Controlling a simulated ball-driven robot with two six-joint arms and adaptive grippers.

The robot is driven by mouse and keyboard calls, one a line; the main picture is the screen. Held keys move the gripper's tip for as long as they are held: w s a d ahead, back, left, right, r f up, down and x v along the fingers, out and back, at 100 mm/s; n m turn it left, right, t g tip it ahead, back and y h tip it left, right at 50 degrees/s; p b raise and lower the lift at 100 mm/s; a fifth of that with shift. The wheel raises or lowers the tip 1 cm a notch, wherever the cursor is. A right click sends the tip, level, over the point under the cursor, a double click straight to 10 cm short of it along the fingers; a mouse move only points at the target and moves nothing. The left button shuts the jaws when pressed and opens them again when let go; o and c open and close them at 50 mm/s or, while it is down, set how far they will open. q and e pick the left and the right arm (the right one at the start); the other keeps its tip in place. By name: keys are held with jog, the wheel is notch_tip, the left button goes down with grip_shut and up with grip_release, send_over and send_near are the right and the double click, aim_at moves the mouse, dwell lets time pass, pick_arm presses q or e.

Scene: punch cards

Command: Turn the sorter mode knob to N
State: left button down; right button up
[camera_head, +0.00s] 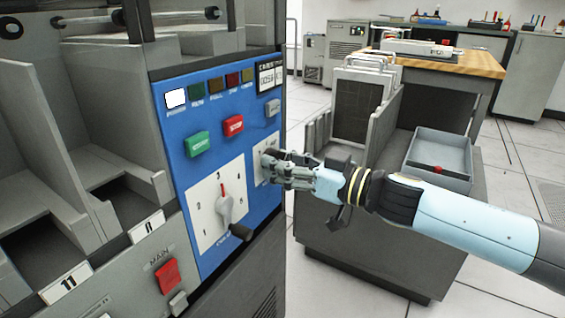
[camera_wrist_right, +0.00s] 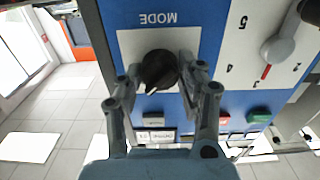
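The sorter mode knob (camera_wrist_right: 158,70) is round and black with a pale pointer line, on a white plate under the upside-down word MODE in the right wrist view. In the head view its plate (camera_head: 260,172) is on the blue panel, and my right gripper mostly hides the knob. My right gripper (camera_head: 276,160) is at the panel. In the wrist view its two fingers (camera_wrist_right: 160,66) stand apart on either side of the knob, with small gaps or light contact; I cannot tell which. The letters around the knob are not readable. My left gripper is not in view.
The larger column selector (camera_head: 225,207) with a grey lever sits left of the gripper. Green (camera_head: 198,144) and red (camera_head: 233,125) buttons are above it. A grey cart (camera_head: 385,240) with an open tray (camera_head: 438,155) stands behind my right arm.

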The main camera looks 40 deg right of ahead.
jog(key=c, duration=0.5)
